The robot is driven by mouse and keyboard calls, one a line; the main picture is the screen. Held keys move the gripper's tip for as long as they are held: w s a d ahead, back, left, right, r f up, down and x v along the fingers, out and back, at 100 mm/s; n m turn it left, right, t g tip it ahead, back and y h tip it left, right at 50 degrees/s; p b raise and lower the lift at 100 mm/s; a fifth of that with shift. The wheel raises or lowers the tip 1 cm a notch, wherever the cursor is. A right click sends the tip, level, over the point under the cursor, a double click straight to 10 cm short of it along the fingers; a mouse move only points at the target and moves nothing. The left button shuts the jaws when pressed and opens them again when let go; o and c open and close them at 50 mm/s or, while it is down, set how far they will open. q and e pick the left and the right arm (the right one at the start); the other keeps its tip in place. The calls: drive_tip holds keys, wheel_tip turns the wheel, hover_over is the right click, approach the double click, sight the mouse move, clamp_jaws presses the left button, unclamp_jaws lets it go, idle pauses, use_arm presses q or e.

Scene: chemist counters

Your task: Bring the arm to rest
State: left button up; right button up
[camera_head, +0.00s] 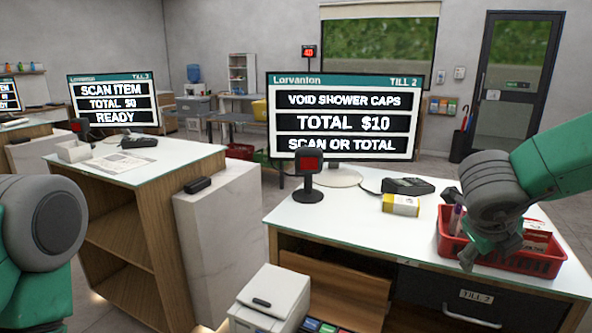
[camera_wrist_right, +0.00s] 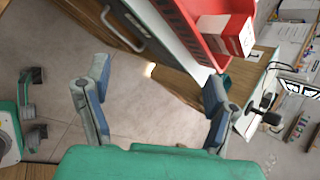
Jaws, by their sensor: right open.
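My right arm comes in from the right in the head view, with its gripper (camera_head: 490,248) hanging low at the front of the red basket (camera_head: 545,265). In the right wrist view the gripper (camera_wrist_right: 157,92) is open, its two fingers wide apart. Nothing is between them; the grey floor shows beyond. The red basket also shows in the wrist view (camera_wrist_right: 198,42), above the right finger. From the head view I cannot tell whether the gripper touches the basket.
The till 2 counter (camera_head: 330,220) carries a monitor (camera_head: 343,148), a scanner (camera_head: 309,175), a card terminal (camera_head: 408,186) and a yellow-white box (camera_head: 401,205). A red-and-white box (camera_head: 537,234) is in the basket. A receipt printer (camera_head: 270,300) stands at the front left.

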drive_tip(key=s+a+f+n+t+y, duration=0.1)
drive_tip(key=s+a+f+n, duration=0.1)
drive_tip(key=f+n, duration=0.5)
drive_tip(key=s+a+f+n+y, duration=0.1)
drive_tip(key=s+f+n, duration=0.1)
drive_tip(key=f+n, duration=0.5)
drive_tip(key=s+a+f+n+t, duration=0.1)
drive_tip(key=s+a+f+n, duration=0.15)
drive_tip(key=f+n, duration=0.45)
drive_tip(key=s+a+f+n+g+y, duration=0.1)
drive_tip(key=s+f+n+g, duration=0.1)
drive_tip(key=s+f+n, duration=0.2)
drive_tip(key=s+a+f+n+g+y, duration=0.1)
drive_tip(key=s+f+n, duration=0.4)
drive_tip(key=s, duration=0.6)
drive_tip(key=s+a+f+n+g+y+b, duration=0.1)
drive_tip(key=s+a+f+n+g+y, duration=0.1)
drive_tip(key=s+f+n, duration=0.2)
drive_tip(key=s+n, duration=0.1)
drive_tip(key=s, duration=0.2)
drive_tip(key=shift+s+f+g, duration=0.25)
drive_tip(key=shift+s+g, duration=0.05)
drive_tip(key=shift+g, duration=0.1)
drive_tip(key=shift+w+a, duration=0.15)
drive_tip(key=shift+a, duration=0.15)
drive_tip(key=shift+d, duration=0.15)
drive_tip(key=shift+c, duration=0.4)
